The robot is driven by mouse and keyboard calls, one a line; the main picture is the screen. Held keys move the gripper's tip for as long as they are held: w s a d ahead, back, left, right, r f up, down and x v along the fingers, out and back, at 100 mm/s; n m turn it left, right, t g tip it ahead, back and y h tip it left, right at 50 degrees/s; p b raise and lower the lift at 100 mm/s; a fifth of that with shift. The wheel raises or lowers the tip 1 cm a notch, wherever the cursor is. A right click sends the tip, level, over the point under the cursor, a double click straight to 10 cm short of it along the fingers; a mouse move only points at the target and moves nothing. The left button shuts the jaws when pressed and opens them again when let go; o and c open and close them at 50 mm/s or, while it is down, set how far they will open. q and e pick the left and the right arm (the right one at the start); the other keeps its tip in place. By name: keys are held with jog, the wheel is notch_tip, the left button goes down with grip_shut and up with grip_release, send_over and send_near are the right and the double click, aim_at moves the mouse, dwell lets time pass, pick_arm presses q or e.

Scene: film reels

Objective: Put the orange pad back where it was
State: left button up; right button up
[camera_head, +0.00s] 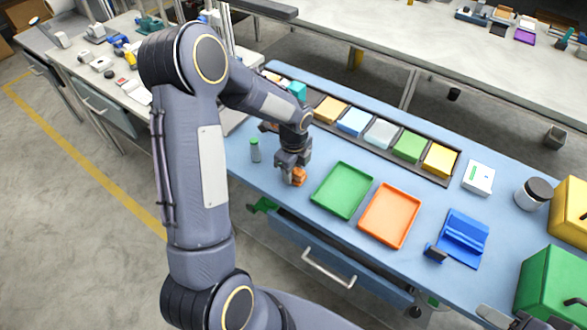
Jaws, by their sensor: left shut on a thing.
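My left gripper (293,172) points down over the blue workbench, just left of the green tray. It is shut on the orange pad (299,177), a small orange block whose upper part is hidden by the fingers. The pad is low near the front of the bench; I cannot tell whether it touches the surface. A dark rack (450,181) runs along the back of the bench with a row of coloured blocks: peach (330,109), light blue (354,122), pale grey-green (380,134), green (409,146) and yellow (439,160).
A green tray (342,190) and an orange tray (389,215) lie empty on the bench. A blue holder (464,238), a white box (479,178) and a dark-lidded jar (533,194) stand to the right.

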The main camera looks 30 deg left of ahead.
pick_arm(q)
jog(key=shift+f, duration=0.1)
jog(key=o, duration=0.9)
jog(key=shift+o, duration=0.2)
notch_tip(320, 180, up, 12)
jog(key=s+d+r+n+t+h, duration=0.2)
jog(key=s+r+n, duration=0.5)
jog(key=s+n, duration=0.3)
jog(key=s+d+n+t+h, duration=0.1)
jog(key=s+d+n+t, duration=0.2)
jog(key=s+n, duration=0.7)
jog(key=s+d, duration=0.2)
jog(key=shift+d+r+n+t+h, duration=0.15)
jog(key=shift+d+n+t+h, duration=0.15)
jog(key=shift+d+n+h, duration=0.1)
